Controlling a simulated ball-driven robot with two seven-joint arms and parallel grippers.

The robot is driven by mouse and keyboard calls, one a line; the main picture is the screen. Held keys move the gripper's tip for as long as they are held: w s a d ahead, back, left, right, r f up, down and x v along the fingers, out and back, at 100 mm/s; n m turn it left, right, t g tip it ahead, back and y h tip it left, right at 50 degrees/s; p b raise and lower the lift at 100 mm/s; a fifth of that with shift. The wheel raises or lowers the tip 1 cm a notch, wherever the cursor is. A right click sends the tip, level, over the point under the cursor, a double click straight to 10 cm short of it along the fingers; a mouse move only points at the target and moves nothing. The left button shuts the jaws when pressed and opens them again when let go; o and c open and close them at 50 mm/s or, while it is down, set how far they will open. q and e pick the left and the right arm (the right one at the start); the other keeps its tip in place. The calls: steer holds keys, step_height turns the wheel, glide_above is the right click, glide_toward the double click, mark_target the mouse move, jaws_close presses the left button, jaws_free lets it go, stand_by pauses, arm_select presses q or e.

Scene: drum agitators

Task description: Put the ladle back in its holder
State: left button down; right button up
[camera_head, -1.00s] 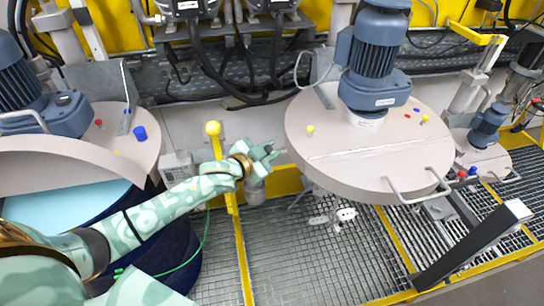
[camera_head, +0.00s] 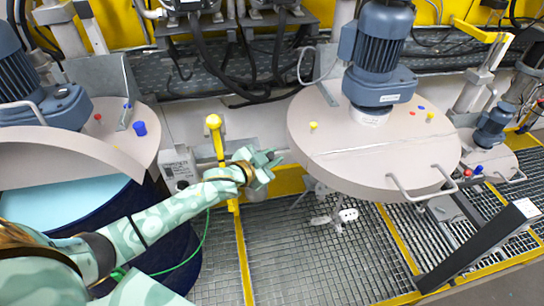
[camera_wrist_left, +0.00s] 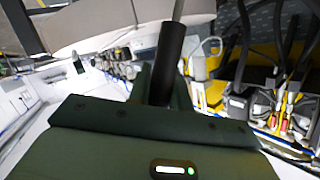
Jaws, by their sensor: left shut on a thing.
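My left gripper (camera_head: 272,162) reaches in from the left between two drums, in front of the wall. In the left wrist view it is shut on the black handle of the ladle (camera_wrist_left: 170,50), and a thin grey shaft (camera_wrist_left: 178,10) runs on from the handle past the top edge. The ladle's bowl is out of that view, and I cannot make out the ladle in the head view. I cannot identify the ladle's holder for sure. My right gripper is not in view.
A round drum lid (camera_head: 340,165) with a blue motor (camera_head: 378,55) stands close to the right of the gripper. An open drum with light blue liquid (camera_head: 60,205) is at left. A yellow post with a ball top (camera_head: 213,122) stands beside my arm.

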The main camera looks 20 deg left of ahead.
arm_select(q)
steer(key=shift+f+b, duration=0.75)
steer(key=shift+f, duration=0.45)
steer(key=c, duration=1.2)
jaws_free()
steer(key=shift+s, duration=0.1)
